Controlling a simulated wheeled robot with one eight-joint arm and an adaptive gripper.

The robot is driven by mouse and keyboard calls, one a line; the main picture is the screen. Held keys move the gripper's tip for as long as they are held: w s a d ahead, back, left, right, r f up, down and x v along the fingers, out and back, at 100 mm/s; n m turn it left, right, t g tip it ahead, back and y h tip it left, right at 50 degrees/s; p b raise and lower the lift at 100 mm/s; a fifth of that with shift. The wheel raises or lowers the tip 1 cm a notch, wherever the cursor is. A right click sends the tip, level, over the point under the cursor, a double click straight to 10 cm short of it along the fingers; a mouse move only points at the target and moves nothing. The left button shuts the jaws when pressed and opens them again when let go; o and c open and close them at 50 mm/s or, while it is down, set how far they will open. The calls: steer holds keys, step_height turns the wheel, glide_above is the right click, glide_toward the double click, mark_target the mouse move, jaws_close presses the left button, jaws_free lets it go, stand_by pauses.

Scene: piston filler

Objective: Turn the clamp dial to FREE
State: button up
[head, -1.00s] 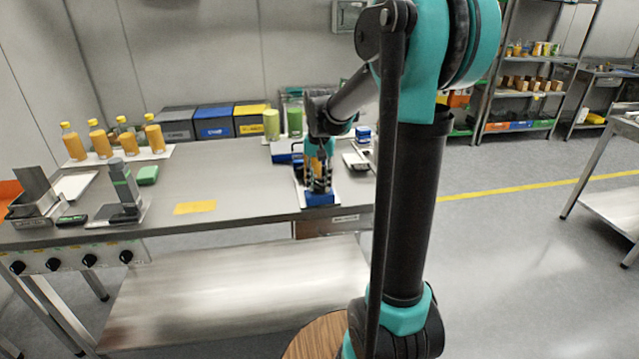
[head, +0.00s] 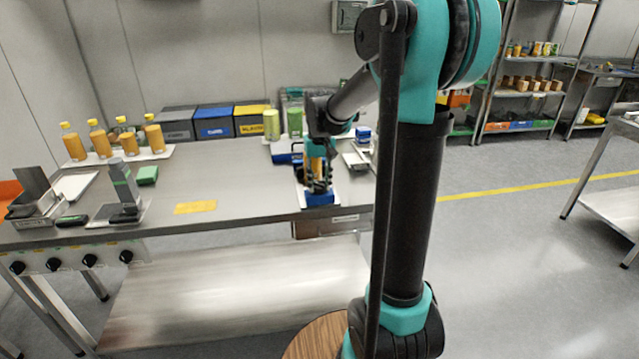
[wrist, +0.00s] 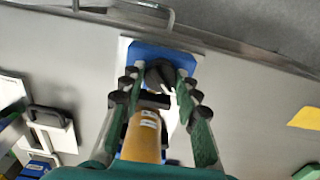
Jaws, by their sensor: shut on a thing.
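The clamp dial (wrist: 160,75) is a dark round knob on a blue block (wrist: 145,53) in the wrist view. In the head view the blue block (head: 319,199) sits near the front edge of the table. My gripper (wrist: 158,80) is over the block with its fingers on both sides of the dial, shut on it. In the head view my gripper (head: 318,183) points down and hides the dial. An orange-yellow bottle (wrist: 142,136) stands beside the dial, between my fingers and the palm in the wrist view. The dial's markings, including FREE, cannot be read.
Several orange bottles (head: 98,140) stand on a white tray at the back left. Grey, blue and yellow bins (head: 214,121) stand along the wall. A yellow card (head: 195,207) lies on the table left of my gripper. The table's middle is mostly clear.

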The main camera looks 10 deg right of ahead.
mark_target(320, 186)
steer(key=o, duration=1.2)
steer(key=shift+c, duration=0.2)
step_height(320, 186, up, 12)
steer(key=s+d+f+t, duration=0.3)
steer(key=s+f+t, duration=0.1)
steer(key=s+f, duration=1.7)
steer(key=shift+d+f, duration=0.2)
steer(key=shift+f, duration=0.25)
